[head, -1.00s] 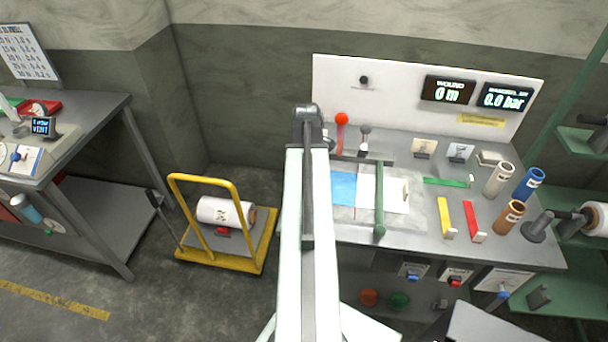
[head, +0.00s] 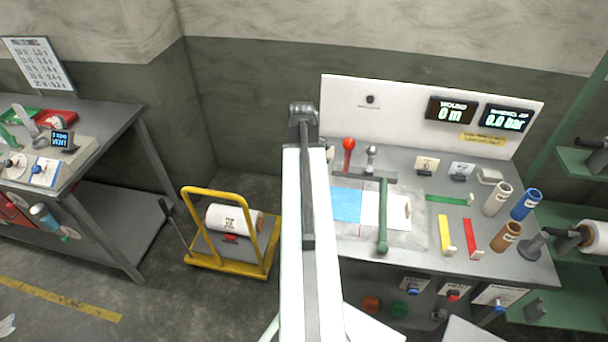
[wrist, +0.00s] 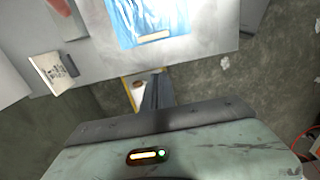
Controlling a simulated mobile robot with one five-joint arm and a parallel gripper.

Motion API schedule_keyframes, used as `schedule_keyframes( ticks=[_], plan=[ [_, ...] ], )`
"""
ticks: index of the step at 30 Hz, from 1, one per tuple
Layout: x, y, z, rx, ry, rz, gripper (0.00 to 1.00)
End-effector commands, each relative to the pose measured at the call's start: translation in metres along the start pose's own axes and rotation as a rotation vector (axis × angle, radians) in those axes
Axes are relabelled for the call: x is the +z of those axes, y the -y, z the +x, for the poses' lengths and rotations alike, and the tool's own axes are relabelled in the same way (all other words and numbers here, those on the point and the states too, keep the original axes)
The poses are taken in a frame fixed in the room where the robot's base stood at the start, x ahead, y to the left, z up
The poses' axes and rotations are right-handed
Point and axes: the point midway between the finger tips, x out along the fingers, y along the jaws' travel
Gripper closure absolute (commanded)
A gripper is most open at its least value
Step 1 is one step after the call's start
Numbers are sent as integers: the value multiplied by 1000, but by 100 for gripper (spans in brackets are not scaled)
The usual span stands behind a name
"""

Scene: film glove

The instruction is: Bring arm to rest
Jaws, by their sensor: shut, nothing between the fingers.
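My pale arm (head: 304,230) stands upright in the middle of the head view, with a dark joint (head: 303,115) at its top. The head view does not show my fingers clearly. In the wrist view my gripper (wrist: 155,82) shows as narrow dark fingers, shut with nothing between them. They point away over the floor, beside the bench edge. Blue film (wrist: 145,18) lies on the workbench beyond them, and it also shows in the head view (head: 346,203) to the right of my arm.
The grey workbench (head: 408,240) to my right carries levers, cards, coloured strips and several tubes. A yellow cart (head: 240,267) with a white roll (head: 222,220) stands left of my arm. Another bench (head: 115,122) is at far left, green shelves (head: 580,250) at far right.

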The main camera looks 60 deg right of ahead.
Motion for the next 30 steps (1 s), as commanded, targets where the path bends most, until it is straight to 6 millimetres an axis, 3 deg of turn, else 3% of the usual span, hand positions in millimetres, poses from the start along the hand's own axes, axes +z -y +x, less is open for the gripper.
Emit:
schedule_keyframes(
  ticks=[1, 3, 13, 16, 17, 20, 23, 27, 30],
  plan=[
    [0, 0, -16, 0, 0, 0, 100],
    [0, 0, -20, 0, 0, 0, 100],
    [0, 0, -18, 0, 0, 0, 100],
    [-16, 4, -14, 0, -1, -28, 100],
    [-27, 7, -12, 0, -1, -49, 100],
    [-89, 29, -3, -1, -1, -162, 100],
    [-166, 73, 9, -1, 0, -316, 100],
    [-256, 154, 23, -1, 0, -481, 100],
    [-301, 214, 31, -1, 1, -510, 100]
  ],
)
